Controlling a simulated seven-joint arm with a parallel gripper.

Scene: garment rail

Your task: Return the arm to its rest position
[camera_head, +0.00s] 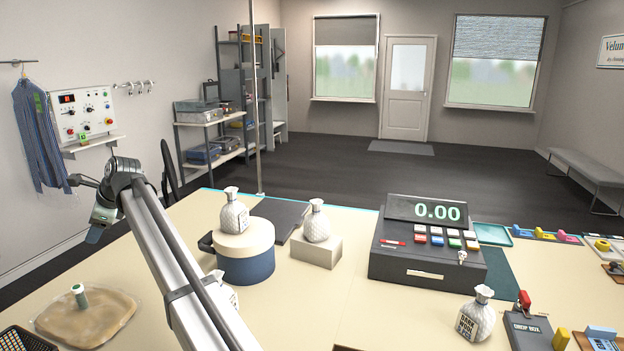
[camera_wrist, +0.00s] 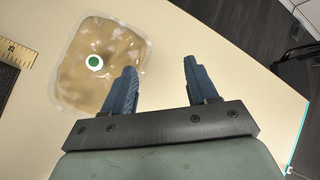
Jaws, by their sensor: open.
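My gripper (camera_wrist: 159,86) is open and empty in the wrist view, its two blue fingers apart above the bare cream counter (camera_wrist: 195,30). In the head view my arm reaches out to the left, and its gripper end (camera_head: 88,208) hangs near the counter's left edge, partly hidden by the wrist. A striped blue shirt (camera_head: 38,135) hangs on a hanger from the rail (camera_head: 18,63) at the far left, apart from my gripper.
A round blue box (camera_head: 245,258), white bags and a cash register (camera_head: 428,240) stand right of my arm. A control panel (camera_head: 83,113) is on the wall.

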